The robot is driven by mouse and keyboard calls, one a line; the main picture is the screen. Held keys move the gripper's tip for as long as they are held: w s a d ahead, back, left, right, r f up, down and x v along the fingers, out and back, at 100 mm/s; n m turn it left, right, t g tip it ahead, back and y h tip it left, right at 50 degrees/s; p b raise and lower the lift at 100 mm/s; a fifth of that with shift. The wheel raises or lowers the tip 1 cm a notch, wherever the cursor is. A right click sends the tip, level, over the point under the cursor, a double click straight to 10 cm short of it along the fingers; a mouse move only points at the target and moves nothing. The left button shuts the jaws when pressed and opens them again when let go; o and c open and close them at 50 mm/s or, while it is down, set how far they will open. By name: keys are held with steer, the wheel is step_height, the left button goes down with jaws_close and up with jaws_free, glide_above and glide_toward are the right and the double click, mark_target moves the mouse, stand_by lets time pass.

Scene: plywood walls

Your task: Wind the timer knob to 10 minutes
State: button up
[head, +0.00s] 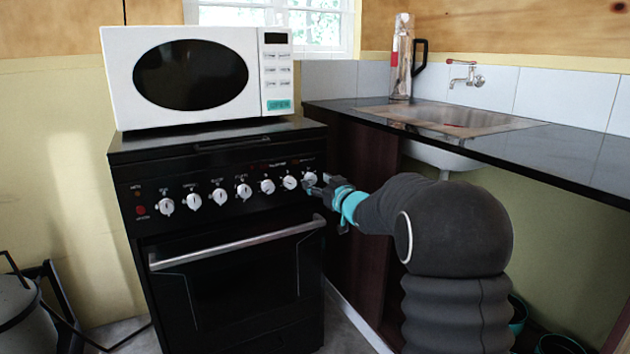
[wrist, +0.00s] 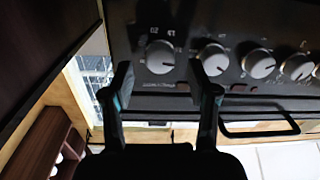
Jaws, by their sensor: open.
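The black oven (head: 225,250) has a row of white knobs on its front panel. The rightmost knob, with printed numbers around it, appears to be the timer knob (head: 309,178). My gripper (head: 318,187) is at the right end of the panel, facing this knob. In the wrist view my gripper (wrist: 163,80) is open, its two fingers apart on either side of the knob's line of sight. I cannot tell whether either finger touches it. Its exact setting is not readable.
A neighbouring knob (wrist: 212,60) sits close beside the right finger in the wrist view. The oven handle (head: 240,243) runs below the panel. A white microwave (head: 195,75) stands on top. A dark counter (head: 570,143) with a sink is to the right.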

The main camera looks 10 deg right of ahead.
steer(key=shift+x, duration=1.1)
jaws_close()
stand_by(0.5)
jaws_free()
steer(key=shift+s+d, duration=0.1)
steer(key=v, duration=1.1)
steer(key=shift+s, duration=0.35)
steer(key=shift+d+r, duration=0.1)
steer(key=shift+d, duration=0.05)
